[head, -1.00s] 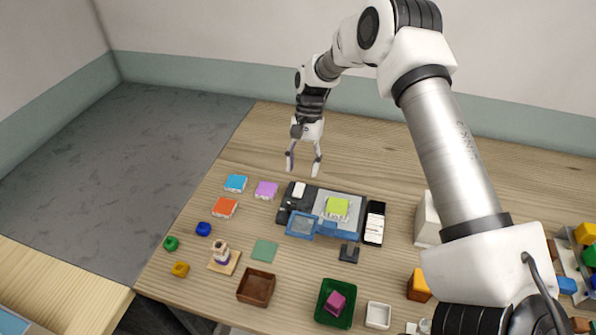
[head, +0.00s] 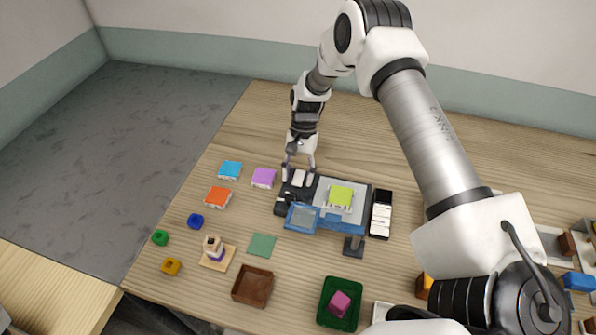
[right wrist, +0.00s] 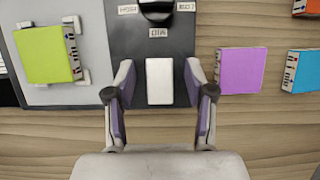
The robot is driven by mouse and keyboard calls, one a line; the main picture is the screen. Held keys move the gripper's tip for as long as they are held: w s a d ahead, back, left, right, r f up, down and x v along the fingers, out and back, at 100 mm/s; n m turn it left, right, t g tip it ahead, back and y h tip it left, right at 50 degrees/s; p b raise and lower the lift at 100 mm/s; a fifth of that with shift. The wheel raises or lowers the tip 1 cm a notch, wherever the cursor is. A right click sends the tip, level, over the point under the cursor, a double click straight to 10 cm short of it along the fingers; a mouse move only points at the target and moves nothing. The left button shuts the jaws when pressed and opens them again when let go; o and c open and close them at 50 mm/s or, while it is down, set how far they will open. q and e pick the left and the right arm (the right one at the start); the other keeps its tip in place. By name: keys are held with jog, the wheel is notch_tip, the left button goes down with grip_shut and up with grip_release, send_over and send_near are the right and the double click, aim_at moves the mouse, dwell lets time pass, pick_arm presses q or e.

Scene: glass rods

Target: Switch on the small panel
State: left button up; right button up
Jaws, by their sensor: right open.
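The small panel is a dark plate (head: 284,207) with a grey plate (head: 327,187) on its right, near the middle of the table in the head view. A white rectangular switch (right wrist: 159,81) sits on the dark plate (right wrist: 185,40), with a label above it and a black knob (right wrist: 157,10) beyond. My right gripper (head: 298,172) is open over the panel's far left part. In the right wrist view its fingers (right wrist: 158,76) stand on either side of the switch with gaps. Whether they touch the plate is unclear. My left gripper is out of view.
A yellow-green block (head: 341,196) sits in a holder on the grey plate. A purple block (head: 263,177), a blue block (head: 230,170) and an orange block (head: 218,197) lie left of the panel. A blue-framed part (head: 302,218) borders its front. Bare table lies behind.

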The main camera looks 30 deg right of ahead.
jog(key=shift+s+r, duration=0.1)
jog(key=shift+c, duration=0.3)
jog(key=shift+a, duration=0.1)
grip_shut()
jog(key=shift+f+b, duration=0.2)
jog(key=shift+b, duration=0.25)
jog(key=b, duration=0.1)
jog(key=g+y+b, duration=0.1)
jog(key=y+b, duration=0.1)
jog(key=shift+w+d+f+g+b, duration=0.25)
jog(key=shift+d+g+b, duration=0.05)
jog(key=shift+b, duration=0.05)
jog(key=shift+r+y+b, duration=0.1)
jog(key=shift+y+b, duration=0.2)
jog(key=shift+b, duration=0.1)
jog(key=shift+r+g, duration=0.2)
jog(key=shift+g, duration=0.1)
jog(key=shift+r, duration=0.2)
jog(key=shift+o, duration=0.3)
grip_release()
jog(key=shift+w, duration=0.1)
